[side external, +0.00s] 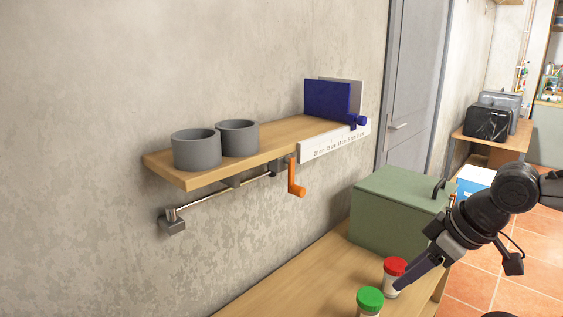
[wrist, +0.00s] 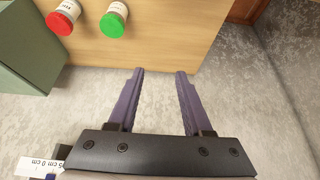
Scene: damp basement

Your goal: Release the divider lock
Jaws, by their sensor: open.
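A dark blue divider panel (side external: 327,99) stands upright on the wooden wall shelf (side external: 272,135), at its right end. A small blue knob (side external: 360,120) sits at the panel's lower right, by the shelf's front edge. An orange handle (side external: 296,177) hangs down below the shelf, near a metal rod (side external: 233,188). My gripper (side external: 399,286) is low and right of the shelf, apart from divider, knob and handle. In the wrist view, my gripper (wrist: 160,72) is open, with nothing between its fingers. Neither divider nor handle can be made out there.
Two grey cups (side external: 196,150) stand on the shelf's left. A white scale strip (side external: 334,141) lines its front edge. Below, a wooden bench (side external: 300,285) holds a green box (side external: 393,213), a red-lidded jar (side external: 394,268) and a green-lidded jar (side external: 369,300), both near my gripper.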

